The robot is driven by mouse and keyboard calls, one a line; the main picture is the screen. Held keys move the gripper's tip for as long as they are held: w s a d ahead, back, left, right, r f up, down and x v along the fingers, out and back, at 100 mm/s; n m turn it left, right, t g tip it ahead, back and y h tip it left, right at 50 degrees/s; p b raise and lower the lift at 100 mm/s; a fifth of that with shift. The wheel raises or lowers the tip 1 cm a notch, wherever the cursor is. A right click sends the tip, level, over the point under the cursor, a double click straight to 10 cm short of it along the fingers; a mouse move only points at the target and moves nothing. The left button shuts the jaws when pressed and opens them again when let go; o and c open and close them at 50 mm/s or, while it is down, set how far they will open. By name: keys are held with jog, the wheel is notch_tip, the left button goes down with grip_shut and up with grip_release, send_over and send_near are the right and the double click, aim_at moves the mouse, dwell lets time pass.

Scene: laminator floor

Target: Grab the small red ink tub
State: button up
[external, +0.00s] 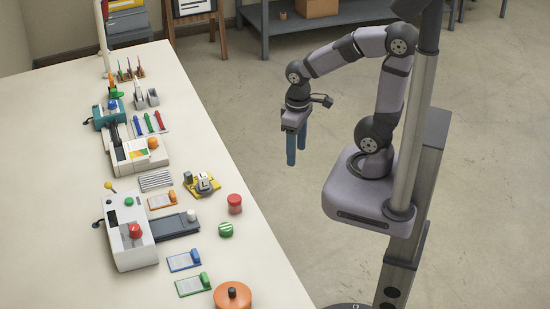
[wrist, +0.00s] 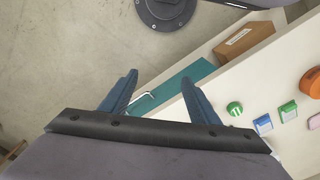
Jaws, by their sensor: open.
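The small red ink tub (external: 235,204) stands upright near the table's right edge in the external view, just behind a green-and-white striped tub (external: 225,230). I cannot make out the red tub in the wrist view, where the green tub (wrist: 235,108) shows to the right of my right finger. My gripper (external: 296,156) points down beyond the table's right edge, over the floor, apart from the red tub and higher than the tabletop. Its two blue fingers are spread with nothing between them, as the wrist view also shows (wrist: 160,78).
A white laminator (external: 128,250) with a red knob stands left of the tubs. A yellow device (external: 203,185) is behind the red tub, and an orange pot (external: 232,296) is at the front. A cardboard box (wrist: 243,40) sits below the tabletop.

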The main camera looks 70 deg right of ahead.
jog(key=n+t+h+p, duration=0.3)
jog(key=n+t+h, duration=0.65)
jog(key=n, duration=1.85)
send_over(236, 206)
jog(key=s+a, duration=0.2)
jog(key=s, duration=0.2)
jog(key=shift+t+y, duration=0.45)
jog(key=shift+t, duration=0.1)
jog(key=f, duration=0.8)
jog(key=shift+w+a+f, duration=0.15)
jog(key=shift+a+f, duration=0.1)
jog(key=shift+a, duration=0.15)
jog(key=shift+f, duration=0.65)
jog(key=shift+p+x, duration=0.55)
jog(key=shift+x, duration=0.85)
jog(key=p+x, duration=0.2)
jog(key=x, duration=0.1)
jog(key=shift+w+d+f, duration=0.2)
jog(key=shift+w+d, duration=0.05)
jog(key=shift+w+d+f, duration=0.2)
jog(key=shift+w+f, duration=0.05)
jog(key=c, duration=1.2)
